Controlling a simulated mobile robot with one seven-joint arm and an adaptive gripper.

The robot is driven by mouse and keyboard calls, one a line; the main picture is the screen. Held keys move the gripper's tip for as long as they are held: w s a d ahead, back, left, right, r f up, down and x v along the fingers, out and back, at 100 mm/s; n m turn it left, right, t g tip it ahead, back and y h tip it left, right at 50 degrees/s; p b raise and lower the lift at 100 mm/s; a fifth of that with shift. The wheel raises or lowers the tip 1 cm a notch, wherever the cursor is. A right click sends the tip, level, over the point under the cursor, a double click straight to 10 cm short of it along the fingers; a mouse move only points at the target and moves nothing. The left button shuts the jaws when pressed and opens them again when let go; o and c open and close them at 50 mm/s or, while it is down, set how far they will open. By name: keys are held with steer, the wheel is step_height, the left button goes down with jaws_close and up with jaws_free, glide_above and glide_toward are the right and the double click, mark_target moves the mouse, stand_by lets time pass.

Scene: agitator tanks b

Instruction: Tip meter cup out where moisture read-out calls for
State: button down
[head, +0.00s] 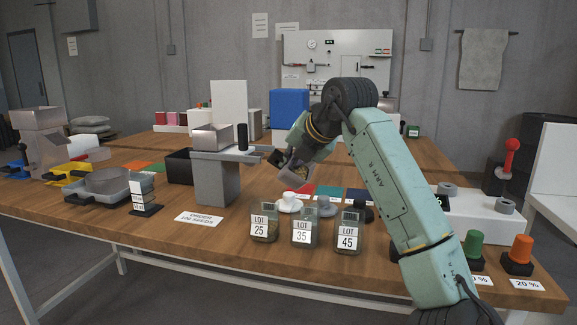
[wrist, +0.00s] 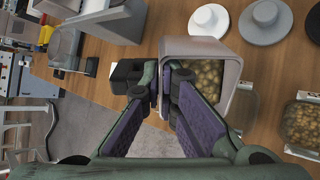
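My gripper (head: 283,159) is raised over the middle of the table, shut on the grey square meter cup (head: 297,174). In the wrist view the fingers (wrist: 168,82) grip the left side of the cup (wrist: 236,57), which is full of tan grains (wrist: 205,72). In the head view the cup looks tilted. A small dark display (head: 443,201), possibly the moisture read-out, sits on a white block at the right. My arm partly covers it, and its figure cannot be read surely.
Jars marked LOT 25 (head: 264,228), LOT 35 (head: 302,229) and LOT 45 (head: 348,232) stand at the front. White (head: 289,203), grey (head: 325,207) and black pedestals stand behind them. A grey stand (head: 215,180) is left of the cup. Green (head: 473,245) and orange knobs (head: 521,250) are right.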

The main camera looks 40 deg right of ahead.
mark_target(298, 176)
stand_by(0.4)
steer(key=shift+f+b, duration=0.1)
steer(key=shift+b, duration=0.5)
steer(key=shift+s+f+t+b, duration=0.1)
steer(key=shift+s+t+b, duration=0.25)
steer(key=shift+t+b, duration=1.5)
steer(key=shift+s+f+t+b, duration=0.35)
steer(key=shift+f+t+b, duration=0.15)
steer(key=shift+b, duration=2.9)
steer(key=shift+s+f+t+b, duration=0.3)
steer(key=shift+t+b, duration=0.25)
steer(key=shift+b, duration=0.95)
steer(key=shift+r, duration=0.1)
steer(key=shift+s+f+t+b, duration=0.1)
steer(key=shift+f+t+b, duration=0.35)
steer(key=shift+b, duration=0.8)
steer(key=shift+s+r+b, duration=0.1)
steer(key=shift+b, duration=0.2)
